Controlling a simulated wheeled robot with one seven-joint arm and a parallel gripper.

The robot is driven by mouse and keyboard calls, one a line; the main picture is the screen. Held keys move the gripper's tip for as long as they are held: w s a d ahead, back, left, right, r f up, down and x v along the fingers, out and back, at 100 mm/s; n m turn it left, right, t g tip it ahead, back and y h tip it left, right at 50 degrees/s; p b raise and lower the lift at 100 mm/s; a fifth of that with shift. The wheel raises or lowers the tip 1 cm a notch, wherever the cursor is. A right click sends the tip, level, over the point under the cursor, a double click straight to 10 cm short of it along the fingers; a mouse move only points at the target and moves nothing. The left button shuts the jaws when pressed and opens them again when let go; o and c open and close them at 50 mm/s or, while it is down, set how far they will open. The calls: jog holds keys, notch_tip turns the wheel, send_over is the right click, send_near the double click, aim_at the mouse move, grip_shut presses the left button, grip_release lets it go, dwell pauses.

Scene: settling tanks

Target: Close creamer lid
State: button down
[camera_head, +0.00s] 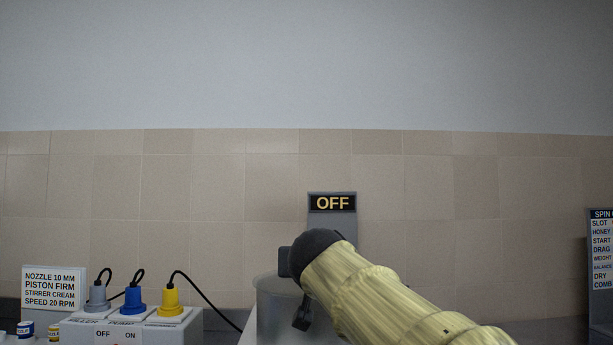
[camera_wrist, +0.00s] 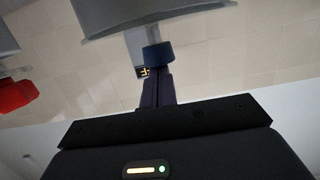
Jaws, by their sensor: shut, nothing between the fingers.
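A grey round vessel (camera_head: 272,312), likely the creamer, stands low in the head view, partly hidden by my arm. My gripper (camera_head: 302,318) is dark and points down in front of it. In the wrist view my gripper (camera_wrist: 157,85) is shut, with nothing seen between the fingers. A dark blue piece (camera_wrist: 158,54) shows at the fingertips; I cannot tell whether it is a handle or part of the fingers. Beyond it is a grey curved surface (camera_wrist: 125,15), perhaps the lid or vessel. The lid's position and any contact are unclear.
An OFF sign (camera_head: 333,203) stands behind the vessel. At left are a white box (camera_head: 130,329) with grey, blue and yellow plugs and a text card (camera_head: 54,288). Another text panel (camera_head: 601,250) is at far right. A red object (camera_wrist: 15,95) shows in the wrist view.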

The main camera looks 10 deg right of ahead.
jog(key=shift+f, duration=0.25)
jog(key=shift+r+p, duration=0.4)
jog(key=shift+r, duration=0.05)
notch_tip(320, 180, up, 4)
jog(key=p, duration=0.2)
jog(key=shift+f+p, duration=0.2)
jog(key=shift+p, duration=0.1)
jog(key=v, duration=1)
jog(key=shift+w+d, duration=0.1)
